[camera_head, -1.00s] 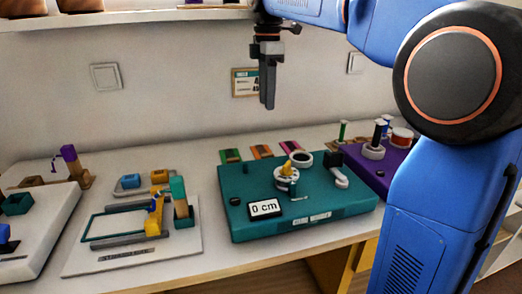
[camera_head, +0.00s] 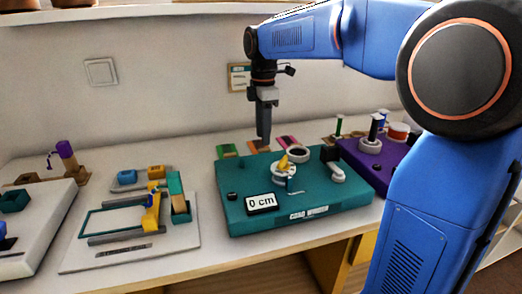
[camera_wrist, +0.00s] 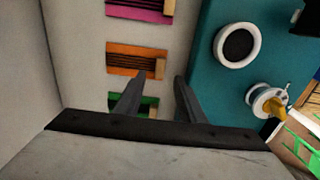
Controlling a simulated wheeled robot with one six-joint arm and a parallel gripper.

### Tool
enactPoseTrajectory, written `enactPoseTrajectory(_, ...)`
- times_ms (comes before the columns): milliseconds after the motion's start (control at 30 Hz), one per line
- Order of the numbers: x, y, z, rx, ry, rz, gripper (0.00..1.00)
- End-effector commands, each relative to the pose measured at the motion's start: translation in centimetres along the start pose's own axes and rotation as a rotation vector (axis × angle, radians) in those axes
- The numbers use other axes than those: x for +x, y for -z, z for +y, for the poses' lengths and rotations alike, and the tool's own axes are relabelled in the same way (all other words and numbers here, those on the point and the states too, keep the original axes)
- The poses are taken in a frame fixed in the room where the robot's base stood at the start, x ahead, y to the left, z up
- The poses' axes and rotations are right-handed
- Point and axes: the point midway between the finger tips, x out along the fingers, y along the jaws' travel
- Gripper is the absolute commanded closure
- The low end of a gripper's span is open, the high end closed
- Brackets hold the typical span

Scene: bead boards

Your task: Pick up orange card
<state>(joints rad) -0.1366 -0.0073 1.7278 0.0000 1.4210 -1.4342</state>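The orange card (camera_wrist: 128,57) lies flat on the table between a pink card (camera_wrist: 140,9) and a green card (camera_wrist: 132,101) in the wrist view. In the head view the orange card (camera_head: 257,146) lies behind the teal board, partly hidden by my gripper. My gripper (camera_head: 263,142) points down above the cards. In the wrist view my gripper (camera_wrist: 158,90) has its two fingers apart with nothing between them. The fingertips appear just below the orange card in that picture, and the left finger covers part of the green card.
The teal board (camera_head: 235,205) with a "0 cm" display (camera_head: 261,203) stands in front of the cards. A white ring (camera_wrist: 237,45) sits on it near them. A purple board (camera_head: 358,160) with spools is at right, a pale board (camera_head: 85,262) at left. The wall is close behind.

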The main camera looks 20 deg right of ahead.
Motion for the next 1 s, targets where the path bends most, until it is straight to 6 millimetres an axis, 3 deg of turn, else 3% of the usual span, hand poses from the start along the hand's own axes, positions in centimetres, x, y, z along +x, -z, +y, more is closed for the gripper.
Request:
enactPoseTrajectory(300, 4.0, 0.0, 0.1, 0.000, 0.001, 0.000, 0.64)
enactPoseTrajectory(633, 4.6, 0.0, 0.1, 0.000, 0.000, 0.000, 0.64)
enactPoseTrajectory(800, 4.5, 0.0, 0.1, 0.000, 0.000, 0.000, 1.00)
enactPoseTrajectory(1000, 4.5, 0.0, 0.1, 0.000, 0.000, 0.000, 1.00)
